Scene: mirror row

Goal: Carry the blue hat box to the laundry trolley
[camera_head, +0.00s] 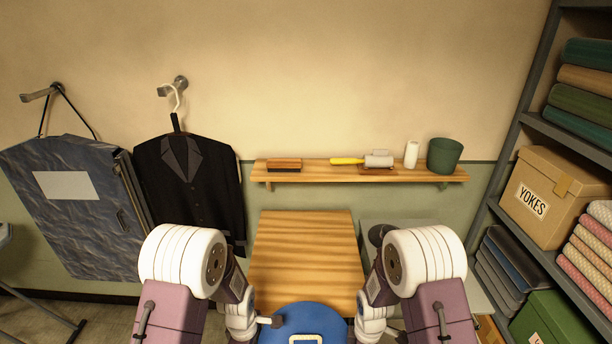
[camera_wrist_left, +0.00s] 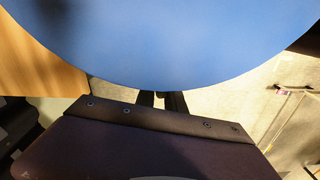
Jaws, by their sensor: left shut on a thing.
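The round blue hat box (camera_head: 304,317) is at the bottom centre of the head view, between my two arms and cut off by the frame edge. A pale-framed label shows on it. In the left wrist view its broad blue face (camera_wrist_left: 175,40) fills the top. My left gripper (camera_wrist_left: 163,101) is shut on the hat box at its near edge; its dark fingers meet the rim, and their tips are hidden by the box. My right arm comes down on the other side of the box; its gripper's fingers do not show. I see no laundry trolley in either view.
A wooden table (camera_head: 306,250) stands ahead, its top bare. A wall shelf (camera_head: 335,176) holds brushes, a white bottle and a green pot. A dark jacket (camera_head: 190,185) and a garment bag (camera_head: 75,225) hang at left. A loaded rack with a YOKES box (camera_head: 555,195) stands at right.

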